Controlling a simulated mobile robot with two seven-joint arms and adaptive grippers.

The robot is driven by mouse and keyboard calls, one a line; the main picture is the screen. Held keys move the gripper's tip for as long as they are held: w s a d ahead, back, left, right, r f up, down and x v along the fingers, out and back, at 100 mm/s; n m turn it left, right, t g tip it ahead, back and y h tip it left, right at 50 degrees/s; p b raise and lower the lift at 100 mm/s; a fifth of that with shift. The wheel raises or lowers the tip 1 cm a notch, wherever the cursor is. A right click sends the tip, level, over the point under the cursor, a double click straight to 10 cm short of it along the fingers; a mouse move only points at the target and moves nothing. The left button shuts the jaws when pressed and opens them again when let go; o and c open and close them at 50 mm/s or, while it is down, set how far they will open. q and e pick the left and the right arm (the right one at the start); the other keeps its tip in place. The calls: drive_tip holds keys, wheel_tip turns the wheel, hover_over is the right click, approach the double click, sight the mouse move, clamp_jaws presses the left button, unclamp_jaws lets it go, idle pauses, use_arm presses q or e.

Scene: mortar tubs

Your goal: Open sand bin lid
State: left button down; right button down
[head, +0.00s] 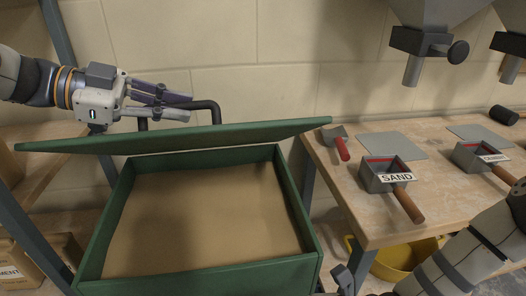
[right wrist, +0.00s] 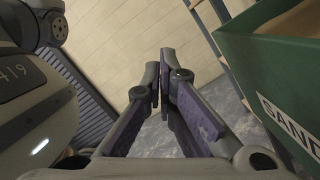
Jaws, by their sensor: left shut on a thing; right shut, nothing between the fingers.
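The green sand bin (head: 311,236) stands in the lower middle of the head view, with brown sand (head: 205,215) visible inside. Its green lid (head: 240,136) is raised and tilted, seen nearly edge-on above the bin's far side. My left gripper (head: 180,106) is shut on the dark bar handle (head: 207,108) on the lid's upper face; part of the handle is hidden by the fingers. My right gripper (right wrist: 163,85) is shut and empty in the right wrist view, left of the bin's green wall (right wrist: 245,62), which bears a SAND label (right wrist: 290,128).
A wooden bench (head: 375,226) to the right holds a SAND-labelled scoop box (head: 380,172), another labelled box (head: 478,158) and a red-handled trowel (head: 342,148). Grey hoppers (head: 430,10) hang above. A yellow tub (head: 405,262) sits below the bench.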

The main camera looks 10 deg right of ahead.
drive_tip(key=w+d+r+m+t+y, duration=0.1)
drive_tip(key=w+d+r+m+t, duration=0.6)
drive_tip(key=w+d+r+t, duration=0.35)
drive_tip(key=t, duration=0.1)
approach(236, 131)
drive_tip(key=a, duration=0.3)
drive_tip(key=shift+w+a+r, duration=0.15)
drive_tip(key=shift+w+r, duration=0.8)
drive_tip(key=shift+r, duration=0.25)
